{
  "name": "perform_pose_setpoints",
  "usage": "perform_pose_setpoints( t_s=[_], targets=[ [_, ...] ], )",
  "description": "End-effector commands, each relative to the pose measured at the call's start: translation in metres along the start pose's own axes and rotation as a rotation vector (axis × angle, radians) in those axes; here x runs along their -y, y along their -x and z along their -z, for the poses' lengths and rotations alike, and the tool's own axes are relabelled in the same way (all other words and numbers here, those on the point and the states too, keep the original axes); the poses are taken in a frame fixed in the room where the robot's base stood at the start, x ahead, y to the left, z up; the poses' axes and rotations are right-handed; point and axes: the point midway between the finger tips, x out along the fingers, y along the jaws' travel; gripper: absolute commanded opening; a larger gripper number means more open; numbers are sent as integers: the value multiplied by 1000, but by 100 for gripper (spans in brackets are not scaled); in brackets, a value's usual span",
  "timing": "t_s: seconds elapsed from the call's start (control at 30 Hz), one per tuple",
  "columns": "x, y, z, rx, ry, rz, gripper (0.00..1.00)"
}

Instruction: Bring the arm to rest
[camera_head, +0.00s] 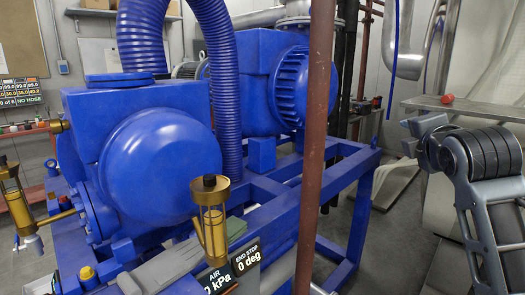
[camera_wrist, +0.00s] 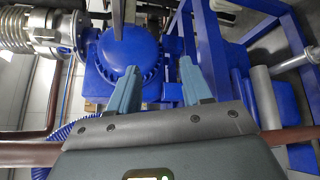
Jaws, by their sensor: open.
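My gripper (camera_wrist: 160,84) shows in the wrist view, with two blue-grey fingers spread apart and nothing between them. Beyond the fingers is blue machinery (camera_wrist: 128,48), apart from them as far as I can tell. In the head view my arm (camera_head: 482,185) is bent at the right edge, with grey links and a black ringed joint. I cannot clearly make out the gripper's fingers in the head view.
A large blue pump (camera_head: 158,160) stands on a blue frame (camera_head: 345,185) at left and centre. A reddish-brown vertical pipe (camera_head: 315,150) stands in front. A metal shelf (camera_head: 475,108) with a red object (camera_head: 447,98) is near my arm. Brass-and-glass fittings (camera_head: 211,220) stick up in front.

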Motion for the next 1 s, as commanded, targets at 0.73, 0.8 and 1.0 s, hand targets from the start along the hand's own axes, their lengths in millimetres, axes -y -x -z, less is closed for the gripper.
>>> perform_pose_setpoints(
  t_s=[0.73, 0.8, 1.0],
  targets=[
    [244, 171, 150, -149, -939, 70, 49],
    [260, 195, 156, -152, -1018, 80, 49],
    [297, 266, 164, -149, -1232, 114, 49]
  ],
)
